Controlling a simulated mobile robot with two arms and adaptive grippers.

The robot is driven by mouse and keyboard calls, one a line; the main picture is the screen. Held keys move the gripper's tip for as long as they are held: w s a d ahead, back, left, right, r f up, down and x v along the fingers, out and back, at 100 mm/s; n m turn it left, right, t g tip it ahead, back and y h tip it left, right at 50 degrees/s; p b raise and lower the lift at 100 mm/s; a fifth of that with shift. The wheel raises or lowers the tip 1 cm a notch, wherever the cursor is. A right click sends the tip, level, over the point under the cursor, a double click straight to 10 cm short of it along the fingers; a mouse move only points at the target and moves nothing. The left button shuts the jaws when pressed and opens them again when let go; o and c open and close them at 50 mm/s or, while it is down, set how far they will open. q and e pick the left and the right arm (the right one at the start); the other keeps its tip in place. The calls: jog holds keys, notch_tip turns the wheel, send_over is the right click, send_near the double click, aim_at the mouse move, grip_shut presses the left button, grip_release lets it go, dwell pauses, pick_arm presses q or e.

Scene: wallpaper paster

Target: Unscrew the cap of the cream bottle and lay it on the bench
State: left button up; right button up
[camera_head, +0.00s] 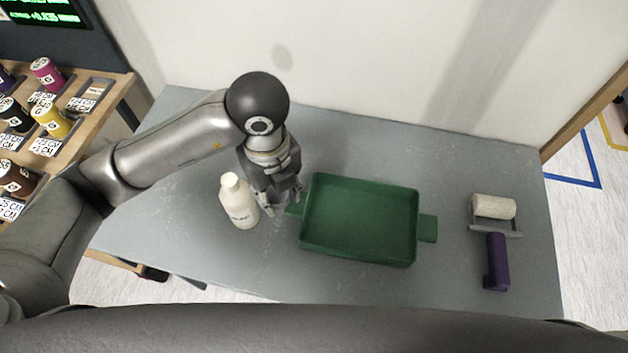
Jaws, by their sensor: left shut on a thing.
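The cream bottle (240,203) stands upright on the grey bench, left of the green tray. It has a dark printed label and a pale, narrow top; I cannot tell whether that top is a cap or a bare neck. My left gripper (270,207) points down just right of the bottle, between it and the tray's left handle. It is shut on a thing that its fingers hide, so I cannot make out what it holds. No cap shows lying loose on the bench. My right gripper is not in view.
The green tray (360,183) sits in the middle of the bench (450,290). A paint roller with a purple handle (497,262) lies at the right. A wooden shelf (114,93) with several labelled spools is at the left. A wall stands behind the bench.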

pick_arm(q)
jog(key=w+f, duration=0.2)
jog(key=w, duration=0.2)
jog(key=w+f+p, duration=0.1)
jog(key=w+f, duration=0.2)
jog(key=w, duration=0.1)
jog(key=w+f, duration=0.3)
jog(key=w, duration=0.1)
jog(key=shift+w+d+f, duration=0.1)
jog(key=shift+d+f, duration=0.05)
jog(key=shift+w+f+p, duration=0.3)
jog(key=shift+w+f, duration=0.3)
jog(key=shift+f, duration=0.15)
notch_tip(320, 180, down, 3)
jog(key=shift+f, duration=0.1)
jog(key=o, duration=1.1)
